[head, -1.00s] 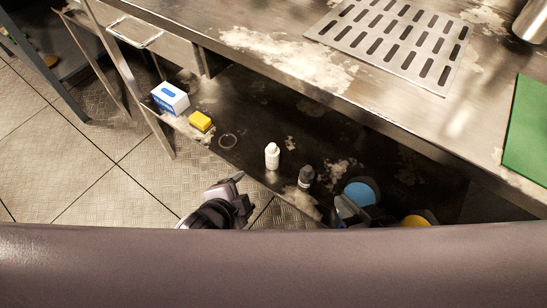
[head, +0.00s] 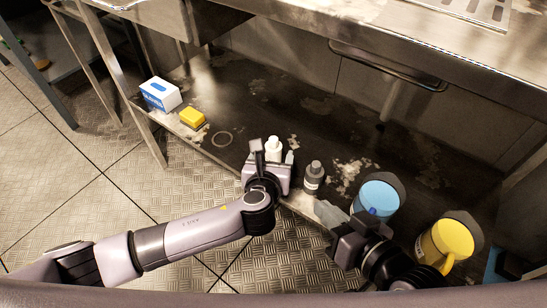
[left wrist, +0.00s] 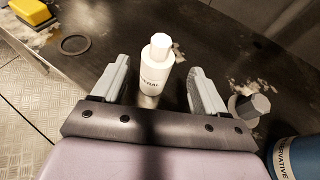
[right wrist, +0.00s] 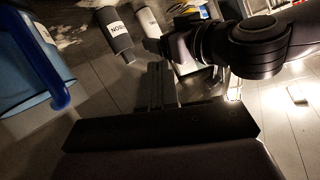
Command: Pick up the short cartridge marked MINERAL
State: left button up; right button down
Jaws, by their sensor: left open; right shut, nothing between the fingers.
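The short white cartridge (head: 273,143) stands upright near the front edge of the dark lower shelf. In the left wrist view the white cartridge (left wrist: 157,68) shows a label partly readable as "ERAL". My left gripper (head: 273,156) is open, one finger on each side of it; in the left wrist view gaps show between the cartridge and both fingers. Whether the fingers reach fully around it I cannot tell. My right gripper (head: 327,211) is shut and empty, in front of the shelf between a dark grey bottle and a blue container. The white cartridge partly shows in the right wrist view (right wrist: 147,22).
The dark grey bottle (head: 314,177) stands close right of the white cartridge. A blue container (head: 377,195) and a yellow container (head: 447,240) stand further right. A blue-white box (head: 160,95) and a yellow block (head: 192,118) lie left. The counter (head: 400,45) overhangs the shelf.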

aim_at(272, 153)
pick_arm(q)
jog(key=shift+w+f+b, duration=0.3)
jog(key=shift+w+f, duration=0.05)
jog(key=shift+w, duration=0.05)
jog(key=b+x, duration=0.2)
jog(key=x, duration=0.1)
jog(key=shift+a+f, duration=0.1)
jog(key=shift+f, duration=0.15)
jog(key=shift+w, duration=0.5)
jog(key=c, duration=1.2)
pick_arm(e)
jog(key=shift+d+f+n+t, duration=0.2)
jog(key=shift+d+n+t, duration=0.2)
jog(key=shift+d+t, duration=0.1)
